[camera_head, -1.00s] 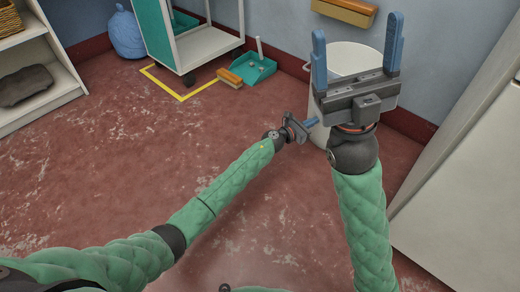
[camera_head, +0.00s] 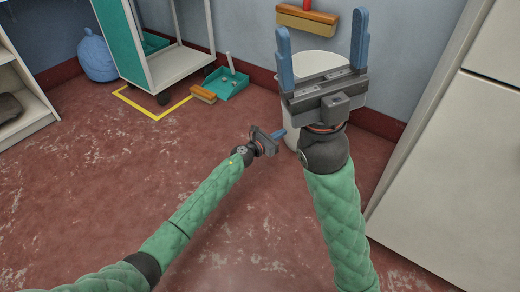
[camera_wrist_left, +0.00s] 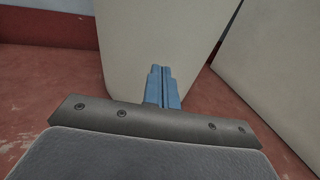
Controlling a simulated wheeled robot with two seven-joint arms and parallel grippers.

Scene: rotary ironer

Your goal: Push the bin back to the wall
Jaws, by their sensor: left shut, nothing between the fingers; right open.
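The bin (camera_head: 315,64) is a tall white container near the back wall, upright as far as I can tell. My right gripper and forearm hide much of its front, and its base is mostly hidden. My left gripper (camera_head: 282,132) is shut and empty, its blue fingertips low at the bin's left front side. In the left wrist view the shut fingers (camera_wrist_left: 162,86) point at the bin's pale side (camera_wrist_left: 150,45); I cannot tell whether they touch it. My right gripper (camera_head: 322,28) is open and empty, fingers up, in front of the bin in the picture.
A tall white cabinet (camera_head: 430,150) stands to the right of the bin. A teal dustpan (camera_head: 227,85), a brush (camera_head: 203,94), a trolley (camera_head: 175,65) and a blue bag (camera_head: 97,58) are to the left. The red floor in front is clear.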

